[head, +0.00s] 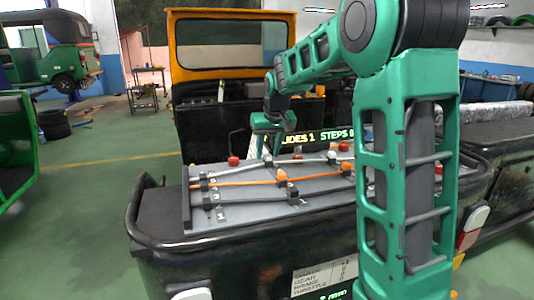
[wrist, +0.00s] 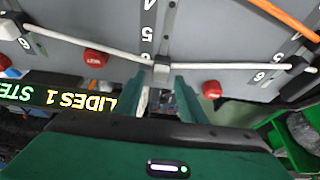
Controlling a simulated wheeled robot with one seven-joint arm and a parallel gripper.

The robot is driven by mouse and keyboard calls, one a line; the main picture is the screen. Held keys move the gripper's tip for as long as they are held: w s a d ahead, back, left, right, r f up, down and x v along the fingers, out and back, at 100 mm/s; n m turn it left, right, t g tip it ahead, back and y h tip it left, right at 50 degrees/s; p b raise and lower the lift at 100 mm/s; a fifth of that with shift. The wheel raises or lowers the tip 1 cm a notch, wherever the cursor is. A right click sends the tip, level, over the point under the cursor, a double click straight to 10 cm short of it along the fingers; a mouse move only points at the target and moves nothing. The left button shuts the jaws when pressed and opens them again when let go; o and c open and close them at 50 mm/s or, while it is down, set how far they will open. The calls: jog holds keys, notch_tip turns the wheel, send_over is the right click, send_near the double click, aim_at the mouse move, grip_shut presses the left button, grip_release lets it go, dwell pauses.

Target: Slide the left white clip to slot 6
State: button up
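The left white clip (head: 267,160) sits on the white cable (head: 240,170) near the back edge of the grey board. The right white clip (head: 332,156) is farther right; a pale clip also shows in the wrist view (wrist: 9,29).
An orange cable (head: 235,182) bears orange clips (head: 282,176). Red knobs (head: 233,161) stand along the back edge. A lit display (wrist: 70,98) reading SLIDES 1 is behind the board. Black posts (wrist: 300,66) hold the cable ends.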

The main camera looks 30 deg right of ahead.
jog(key=v, duration=1)
jog(key=shift+r, duration=0.3)
jog(key=s+d+f, duration=0.1)
jog(key=s+f, duration=0.1)
jog(key=s, duration=0.3)
jog(key=s+d+f+m+g, duration=0.1)
jog(key=s+f, duration=0.1)
jog(key=s, duration=0.4)
jog(key=s+d+f+m+g, duration=0.1)
jog(key=s+f, duration=0.2)
jog(key=s, duration=0.3)
jog(key=shift+d, duration=0.1)
jog(key=s+f+g, duration=0.1)
jog(key=s+f, duration=0.2)
jog(key=s, duration=0.4)
jog(key=s+a+f+m, duration=0.1)
jog(key=s+f, duration=0.3)
jog(key=s, duration=0.3)
jog(key=s+a+f+m+g+y, duration=0.1)
jog(key=s+f, duration=0.2)
jog(key=s, duration=0.4)
jog(key=shift+s+a+f+g, duration=0.25)
jog(key=shift+f+g, duration=0.05)
jog(key=shift+f, duration=0.1)
